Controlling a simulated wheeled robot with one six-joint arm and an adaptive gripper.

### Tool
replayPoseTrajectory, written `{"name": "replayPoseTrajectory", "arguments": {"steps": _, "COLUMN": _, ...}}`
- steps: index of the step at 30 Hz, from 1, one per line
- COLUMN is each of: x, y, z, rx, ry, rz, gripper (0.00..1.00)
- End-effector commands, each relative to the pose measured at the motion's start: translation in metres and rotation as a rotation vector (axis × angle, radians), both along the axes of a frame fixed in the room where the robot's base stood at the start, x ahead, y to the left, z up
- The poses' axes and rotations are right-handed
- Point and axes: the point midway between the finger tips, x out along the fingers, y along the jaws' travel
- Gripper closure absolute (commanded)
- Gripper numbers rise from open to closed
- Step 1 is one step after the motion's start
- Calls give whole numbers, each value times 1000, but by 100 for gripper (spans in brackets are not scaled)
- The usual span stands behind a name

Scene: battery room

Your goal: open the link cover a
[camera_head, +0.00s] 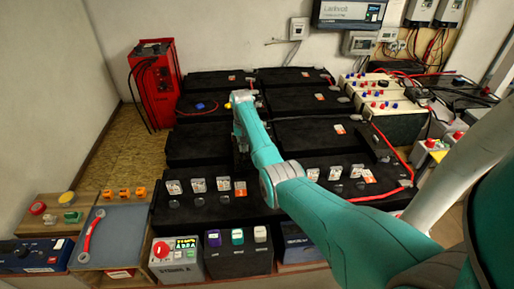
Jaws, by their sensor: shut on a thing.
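My teal and grey arm reaches over the black battery bank, its wrist above the middle. My gripper (240,148) is a dark shape under the wrist, mostly hidden by the arm and hard to tell from the black covers. It is down at the right end of a black cover (196,145) in the middle-left of the bank and shut on it, as far as can be seen. This cover looks low and flat on the bank. No lettering marks which cover is a. Its contact with the fingers is hidden.
More black covers (315,135) lie right and behind. A front row (190,207) carries tags and terminals. A red charger (155,85) stands back left. Control boxes (177,262) stand in front. Red cables run at right.

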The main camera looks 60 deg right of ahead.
Motion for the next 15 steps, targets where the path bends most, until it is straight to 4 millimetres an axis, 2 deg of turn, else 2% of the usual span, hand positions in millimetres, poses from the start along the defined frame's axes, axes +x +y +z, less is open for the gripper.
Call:
{"name": "replayPoseTrajectory", "arguments": {"steps": 3, "x": 16, "y": 13, "z": 1, "rx": -1, "ry": -1, "rz": 1, "gripper": 100}}
{"name": "replayPoseTrajectory", "arguments": {"steps": 6, "x": 21, "y": 17, "z": 1, "rx": -2, "ry": -2, "rz": -2, "gripper": 100}}
{"name": "replayPoseTrajectory", "arguments": {"steps": 15, "x": 22, "y": 18, "z": 1, "rx": -3, "ry": -3, "rz": -2, "gripper": 100}}
